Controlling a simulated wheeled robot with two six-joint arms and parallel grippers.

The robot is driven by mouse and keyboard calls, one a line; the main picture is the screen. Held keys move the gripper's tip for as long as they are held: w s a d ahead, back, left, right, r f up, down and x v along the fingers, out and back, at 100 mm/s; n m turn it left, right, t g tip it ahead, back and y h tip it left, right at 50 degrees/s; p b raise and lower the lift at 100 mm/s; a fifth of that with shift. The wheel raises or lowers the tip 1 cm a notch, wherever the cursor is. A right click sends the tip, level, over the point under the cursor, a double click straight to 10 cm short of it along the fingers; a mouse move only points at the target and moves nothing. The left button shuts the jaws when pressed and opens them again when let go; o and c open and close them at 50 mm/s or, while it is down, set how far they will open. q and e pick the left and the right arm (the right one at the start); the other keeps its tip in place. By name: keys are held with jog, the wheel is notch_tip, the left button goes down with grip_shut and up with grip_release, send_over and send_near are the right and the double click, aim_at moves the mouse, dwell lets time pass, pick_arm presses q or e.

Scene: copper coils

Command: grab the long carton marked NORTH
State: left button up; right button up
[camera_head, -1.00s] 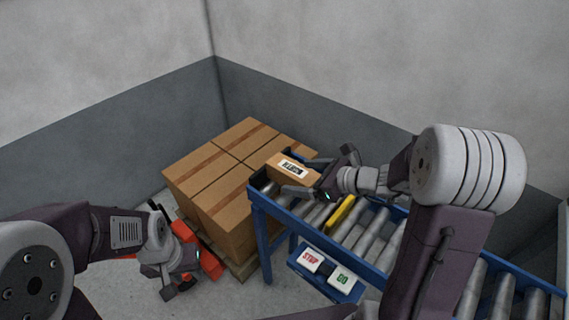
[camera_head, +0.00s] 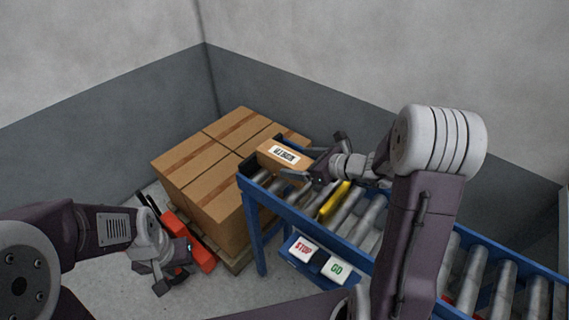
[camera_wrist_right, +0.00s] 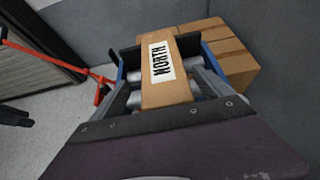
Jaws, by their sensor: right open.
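The long carton (camera_head: 283,155) is brown with a white label and lies at the far left end of the roller conveyor. In the right wrist view the carton (camera_wrist_right: 166,84) shows NORTH on its label. My right gripper (camera_head: 317,168) is open at the carton's near end. In the wrist view its two fingers (camera_wrist_right: 165,90) reach along either side of the carton, with no clear grip on it. My left gripper (camera_head: 168,281) hangs low at the left, away from the carton; its jaw opening is unclear.
The blue conveyor (camera_head: 252,205) has metal rollers and a yellow bar (camera_head: 334,199) across it. A STOP and GO button box (camera_head: 319,262) is on its front side. Stacked cartons (camera_head: 205,165) stand on a pallet behind, close to the conveyor's end. Orange-red equipment (camera_head: 190,240) stands beside them.

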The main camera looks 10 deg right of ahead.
aim_at(294, 160)
jog(key=x, duration=0.5)
jog(key=shift+w+d+f+b, duration=0.15)
jog(key=shift+d+f+b, duration=0.05)
jog(key=shift+d+b, duration=0.1)
jog(key=shift+r, duration=0.1)
jog(key=c, duration=1.9)
jog(key=shift+r, duration=0.15)
jog(key=shift+r, duration=0.3)
jog(key=r, duration=0.1)
jog(key=r+p, duration=0.1)
jog(key=s+r, duration=0.1)
jog(key=r, duration=0.1)
jog(key=shift+d+r+p, duration=0.1)
jog(key=shift+d+p, duration=0.2)
jog(key=shift+p, duration=0.05)
jog(key=v, duration=0.4)
jog(key=s+a+p+v, duration=0.1)
jog(key=v, duration=0.3)
jog(key=a+p+v, duration=0.1)
jog(key=v, duration=0.3)
jog(key=shift+s, duration=0.3)
